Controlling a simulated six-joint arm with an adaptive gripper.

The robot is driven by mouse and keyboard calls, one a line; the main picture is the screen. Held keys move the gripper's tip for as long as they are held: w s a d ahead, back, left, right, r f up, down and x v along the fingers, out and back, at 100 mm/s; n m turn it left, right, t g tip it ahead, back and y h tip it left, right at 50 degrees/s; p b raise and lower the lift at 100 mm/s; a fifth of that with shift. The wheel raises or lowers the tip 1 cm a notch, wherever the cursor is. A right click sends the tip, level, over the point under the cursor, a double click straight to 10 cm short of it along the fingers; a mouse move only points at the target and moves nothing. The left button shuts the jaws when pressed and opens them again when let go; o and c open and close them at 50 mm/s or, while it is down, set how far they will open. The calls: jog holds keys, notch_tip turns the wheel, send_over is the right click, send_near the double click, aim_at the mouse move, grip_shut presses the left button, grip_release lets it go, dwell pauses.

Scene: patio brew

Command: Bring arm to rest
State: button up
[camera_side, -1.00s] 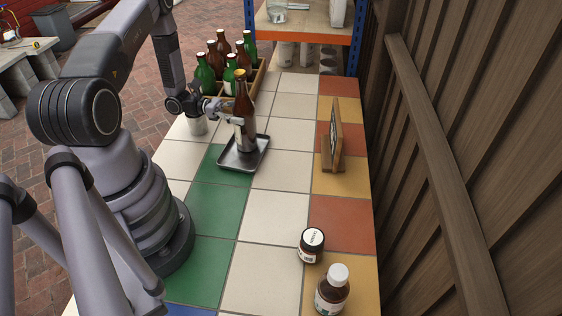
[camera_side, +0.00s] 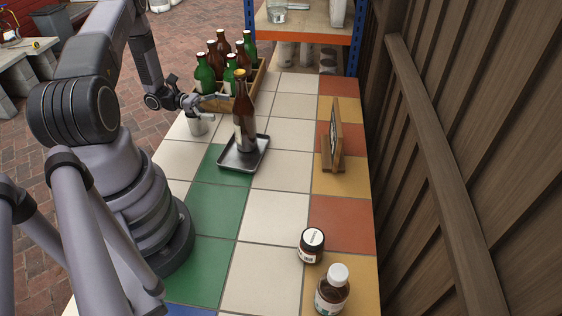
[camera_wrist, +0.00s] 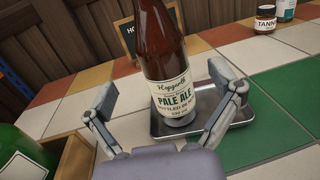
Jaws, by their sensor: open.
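My gripper (camera_side: 222,102) is open and empty, to the left of a brown bottle in the side view. In the wrist view its two fingers (camera_wrist: 168,104) are spread wide, with the bottle beyond them. The brown bottle (camera_side: 244,125) stands upright on a small dark metal tray (camera_side: 229,164). The tray's rim also shows in the wrist view (camera_wrist: 247,113).
A wooden crate (camera_side: 243,96) of green and brown bottles stands behind my gripper. A framed board (camera_side: 334,135) stands right of the tray. A dark jar (camera_side: 311,247) and a white-capped bottle (camera_side: 332,293) stand at the front right.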

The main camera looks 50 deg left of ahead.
jog(key=shift+s+a, duration=0.2)
jog(key=shift+a, duration=0.05)
jog(key=shift+r, duration=0.15)
